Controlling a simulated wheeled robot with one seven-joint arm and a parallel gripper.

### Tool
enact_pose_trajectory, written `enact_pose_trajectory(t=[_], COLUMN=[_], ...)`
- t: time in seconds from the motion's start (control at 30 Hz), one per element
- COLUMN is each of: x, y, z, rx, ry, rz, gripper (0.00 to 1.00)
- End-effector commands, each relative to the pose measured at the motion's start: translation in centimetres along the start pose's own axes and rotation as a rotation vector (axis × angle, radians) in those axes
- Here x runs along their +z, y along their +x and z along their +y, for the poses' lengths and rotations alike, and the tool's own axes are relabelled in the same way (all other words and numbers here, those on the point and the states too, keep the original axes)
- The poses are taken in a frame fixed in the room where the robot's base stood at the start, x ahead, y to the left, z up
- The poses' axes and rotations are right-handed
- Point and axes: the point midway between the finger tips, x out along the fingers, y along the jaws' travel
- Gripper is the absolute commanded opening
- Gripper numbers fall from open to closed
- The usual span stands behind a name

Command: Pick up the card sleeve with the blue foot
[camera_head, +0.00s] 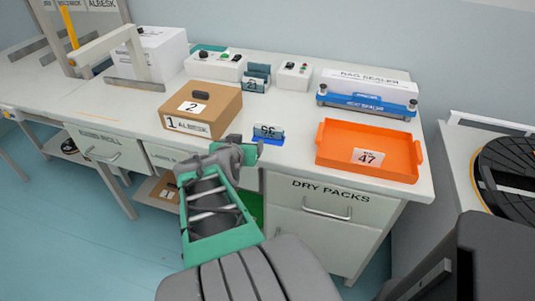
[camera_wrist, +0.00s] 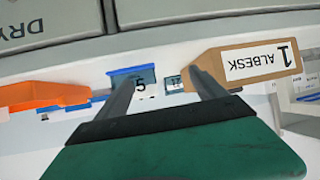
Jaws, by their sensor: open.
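The card sleeve with the blue foot (camera_head: 268,131) stands upright near the front edge of the white worktop, between the cardboard box and the orange tray. In the wrist view the sleeve (camera_wrist: 146,82) appears upside down, partly covered by the left finger. My gripper (camera_head: 243,147) is just left of and in front of the sleeve in the head view. It is open and empty, with its fingers (camera_wrist: 160,76) spread apart in the wrist view. The sleeve is not centred between them.
A second, grey-blue card holder (camera_head: 257,80) stands farther back. The cardboard box (camera_head: 202,108) is at left, the orange tray (camera_head: 368,148) at right, and a blue-and-white bag sealer (camera_head: 367,93) behind it. Switch boxes (camera_head: 294,75) stand along the back. Drawers (camera_head: 325,200) lie below the front edge.

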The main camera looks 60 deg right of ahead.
Motion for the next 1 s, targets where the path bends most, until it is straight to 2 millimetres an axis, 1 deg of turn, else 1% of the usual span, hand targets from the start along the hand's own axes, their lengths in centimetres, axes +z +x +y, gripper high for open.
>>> enact_pose_trajectory(t=[0.03, 0.1, 0.17, 0.23, 0.37, 0.5, 0.6, 0.67, 0.83, 1.0], x=[0.4, -0.5, -0.9, -1.2, -1.3, -1.4, -1.7, -1.8, -1.8, -1.8], y=[1.4, 2.0, 2.5, 3.4, 5.2, 7.8, 9.1, 9.4, 9.4, 9.3], z=[2.9, 5.0, 5.7, 5.8, 6.0, 6.4, 6.5, 6.5, 6.4, 6.4], rx=[0.060, 0.103, 0.117, 0.118, 0.116, 0.116, 0.114, 0.113, 0.111, 0.111], ry=[0.033, 0.056, 0.061, 0.062, 0.061, 0.062, 0.061, 0.061, 0.060, 0.060], rz=[0.053, 0.103, 0.117, 0.119, 0.117, 0.115, 0.118, 0.117, 0.118, 0.118], gripper=[0.85, 0.90, 0.95, 1.00, 1.00, 1.00, 1.00, 1.00, 1.00, 0.87])
